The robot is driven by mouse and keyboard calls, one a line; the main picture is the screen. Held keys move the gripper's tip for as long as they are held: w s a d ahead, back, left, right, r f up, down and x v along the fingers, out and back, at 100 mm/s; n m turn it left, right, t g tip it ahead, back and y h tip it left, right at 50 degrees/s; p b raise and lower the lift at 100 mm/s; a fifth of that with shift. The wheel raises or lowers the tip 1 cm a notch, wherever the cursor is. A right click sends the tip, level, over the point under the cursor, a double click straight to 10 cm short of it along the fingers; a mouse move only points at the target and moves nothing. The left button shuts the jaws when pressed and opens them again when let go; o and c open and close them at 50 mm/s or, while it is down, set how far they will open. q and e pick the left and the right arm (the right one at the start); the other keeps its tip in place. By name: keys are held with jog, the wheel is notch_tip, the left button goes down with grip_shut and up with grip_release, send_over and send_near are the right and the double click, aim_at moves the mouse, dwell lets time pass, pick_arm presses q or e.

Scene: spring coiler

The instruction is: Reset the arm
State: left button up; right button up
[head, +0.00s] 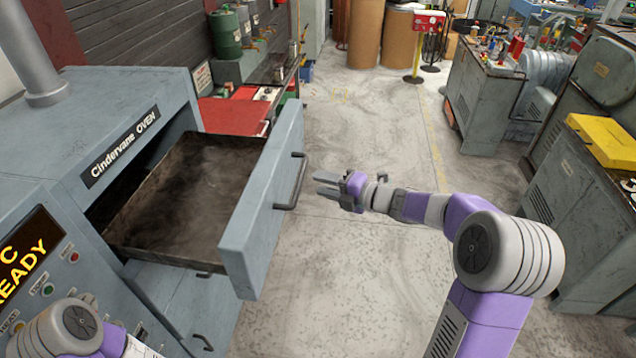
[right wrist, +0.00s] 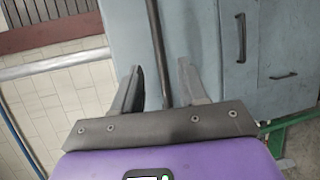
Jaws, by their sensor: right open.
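My right arm (head: 480,250) reaches in from the right over the open floor. Its gripper (head: 318,185) is open and empty, a little to the right of the drawer handle (head: 290,182), with a gap between them in the head view. In the right wrist view the two fingers (right wrist: 160,78) stand apart, and a dark bar (right wrist: 157,40) shows between them. My left arm (head: 75,330) shows only partly at the lower left; its gripper is out of view.
The Cindervane oven (head: 110,100) stands at left with its drawer (head: 262,215) pulled out, an empty dark tray inside. Its display reads READY. A red table (head: 235,115) is behind it. Grey machines (head: 485,95) line the right. The floor (head: 350,270) between is clear.

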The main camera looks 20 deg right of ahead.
dwell(0.3)
jog(key=s+a+f+m+g+h+b, duration=0.1)
jog(key=s+a+f+m+h, duration=0.1)
jog(key=f+m, duration=0.6)
jog(key=s+a+f+m+g+h+b, duration=0.1)
jog(key=a+f+m, duration=0.25)
jog(key=f, duration=0.75)
jog(key=s+a+f+m+g+h+b, duration=0.1)
jog(key=s+f+m+h, duration=0.1)
jog(key=f+m, duration=0.6)
jog(key=s+a+f+m+g+b, duration=0.1)
jog(key=s+a+f+m+g, duration=0.2)
jog(key=s+f, duration=0.6)
jog(key=s+a+f+m+g+b, duration=0.1)
jog(key=s+a+f+m+g, duration=0.3)
jog(key=s+f, duration=0.5)
jog(key=s+m+g, duration=0.2)
jog(key=s, duration=0.3)
jog(key=shift+s+a+m+h, duration=0.2)
jog(key=shift+s+m+h, duration=0.1)
jog(key=shift+s+m, duration=0.05)
